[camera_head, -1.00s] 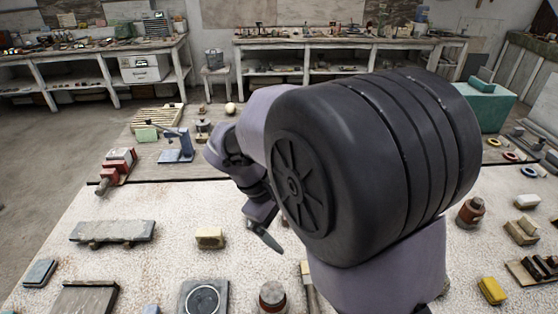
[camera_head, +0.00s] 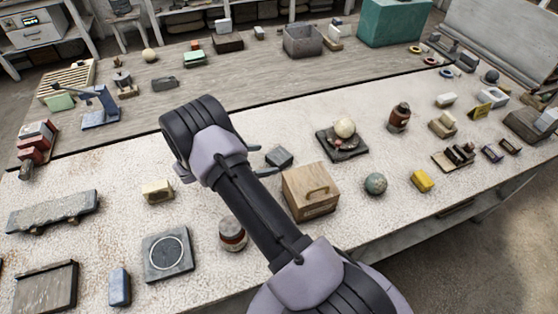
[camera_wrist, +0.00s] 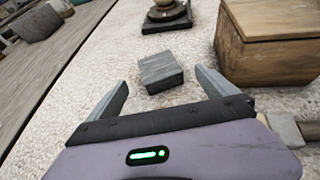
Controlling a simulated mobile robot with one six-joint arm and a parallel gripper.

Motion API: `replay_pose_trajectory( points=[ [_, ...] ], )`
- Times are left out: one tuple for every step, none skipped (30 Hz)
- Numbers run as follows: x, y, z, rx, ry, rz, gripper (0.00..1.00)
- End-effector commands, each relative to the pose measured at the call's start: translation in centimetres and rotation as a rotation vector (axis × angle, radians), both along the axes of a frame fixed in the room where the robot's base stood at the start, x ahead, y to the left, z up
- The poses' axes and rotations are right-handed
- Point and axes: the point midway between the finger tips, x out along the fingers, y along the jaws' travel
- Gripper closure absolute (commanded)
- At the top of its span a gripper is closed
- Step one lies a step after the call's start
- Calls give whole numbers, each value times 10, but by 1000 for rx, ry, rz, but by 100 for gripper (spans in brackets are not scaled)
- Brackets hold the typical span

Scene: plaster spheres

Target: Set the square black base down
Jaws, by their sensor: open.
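A small, dark grey, squarish block (camera_head: 279,156) lies flat on the pale speckled table. In the wrist view the block (camera_wrist: 160,72) is just ahead of my gripper (camera_wrist: 160,80), lined up between the two fingers, which stand apart and grip nothing. In the head view my arm hides most of the gripper; a finger shows left of the block. A larger square black base (camera_head: 352,156) rests on the table farther right, with a rounded dark piece and a pale sphere (camera_head: 345,127) on it. This base (camera_wrist: 185,22) also shows at the top of the wrist view.
A wooden box (camera_head: 311,191) stands close to the block, at right in the wrist view (camera_wrist: 268,45). A mottled ball (camera_head: 376,184), a yellow block (camera_head: 422,181) and a brown bottle (camera_head: 399,117) stand farther right. A red-brown jar (camera_head: 232,234) is left of my arm.

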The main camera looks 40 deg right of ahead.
Motion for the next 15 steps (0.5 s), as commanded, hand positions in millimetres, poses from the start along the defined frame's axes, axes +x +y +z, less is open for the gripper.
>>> replay_pose_trajectory(
  points=[
    [-1,-4,-3,0,0,-1,4],
    [-1,-6,-3,0,0,-1,4],
    [-1,-9,-5,1,0,0,4],
    [-1,-12,-6,1,0,-1,4],
    [-1,-15,-8,1,0,-1,4],
    [-2,-21,-12,1,0,-2,4],
    [-2,-26,-15,1,0,-2,4],
    [-3,-32,-18,0,0,-3,4],
    [-3,-40,-22,1,0,-3,4],
    [-4,-45,-24,1,0,-2,4],
    [-4,-49,-25,1,0,-2,4],
    [-4,-53,-26,1,-1,-2,4],
    [-4,-54,-26,1,-2,-1,4],
    [-4,-54,-26,1,-2,-1,4],
    [-4,-54,-25,1,-2,-1,4]
  ],
)
